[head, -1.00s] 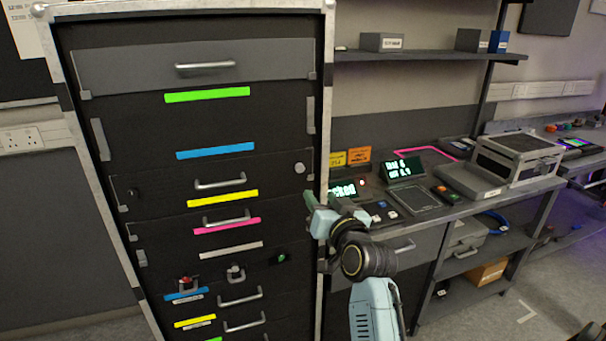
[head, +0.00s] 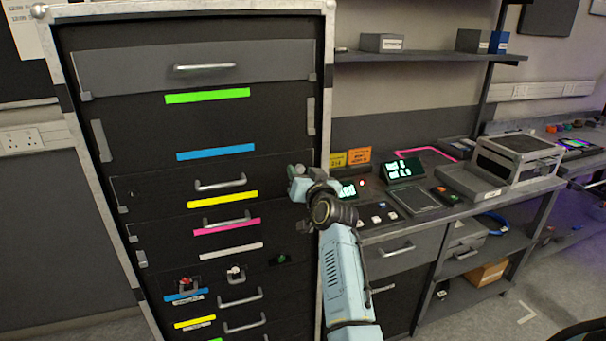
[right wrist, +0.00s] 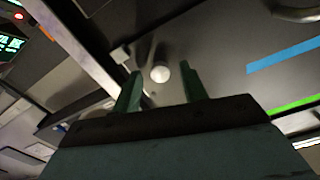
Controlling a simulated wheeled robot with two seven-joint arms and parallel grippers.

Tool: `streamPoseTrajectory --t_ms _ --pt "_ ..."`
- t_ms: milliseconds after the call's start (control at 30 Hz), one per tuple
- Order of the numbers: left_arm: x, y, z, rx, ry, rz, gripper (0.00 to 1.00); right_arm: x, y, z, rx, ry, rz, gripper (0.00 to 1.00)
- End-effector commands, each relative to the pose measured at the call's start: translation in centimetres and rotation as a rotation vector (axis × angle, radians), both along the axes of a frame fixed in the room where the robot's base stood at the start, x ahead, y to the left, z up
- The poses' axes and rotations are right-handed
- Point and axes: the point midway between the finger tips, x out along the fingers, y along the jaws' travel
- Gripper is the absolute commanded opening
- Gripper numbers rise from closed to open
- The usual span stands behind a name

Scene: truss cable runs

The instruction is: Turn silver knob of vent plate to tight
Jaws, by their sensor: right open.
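A round silver knob (right wrist: 160,73) stands on the dark panel (right wrist: 228,82) of the rack in the right wrist view. In that view it shows just beyond and between the two green fingers of my right gripper (right wrist: 161,88). The gripper is open, and I see no finger touching the knob. In the head view, my right gripper (head: 297,181) is at the right end of the dark panel (head: 155,187) and covers the knob there. Which way the knob is turned cannot be made out. My left gripper is not in view.
A bar handle (head: 220,183) is on the same panel, left of my gripper. The rack's metal frame edge (head: 325,110) runs close on the right. Several drawers and knobs lie below. A workbench with a lit display (head: 404,168) stands to the right.

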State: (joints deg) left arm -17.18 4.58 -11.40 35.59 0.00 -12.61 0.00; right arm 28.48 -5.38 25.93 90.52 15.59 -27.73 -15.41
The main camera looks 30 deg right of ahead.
Motion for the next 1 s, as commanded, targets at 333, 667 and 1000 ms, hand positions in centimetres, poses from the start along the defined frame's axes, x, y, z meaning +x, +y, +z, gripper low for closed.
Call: streamPoseTrajectory --t_ms 333,667,1000 --pt "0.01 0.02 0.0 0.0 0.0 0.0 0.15 0.1 -0.03 0.01 0.0 0.0 0.0 0.34" --pt "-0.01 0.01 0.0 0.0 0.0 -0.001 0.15 0.09 -0.02 0.0 0.001 0.0 0.0 0.0" --pt "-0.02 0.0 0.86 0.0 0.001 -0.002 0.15 0.07 -0.02 0.11 0.077 -0.018 0.0 0.0"
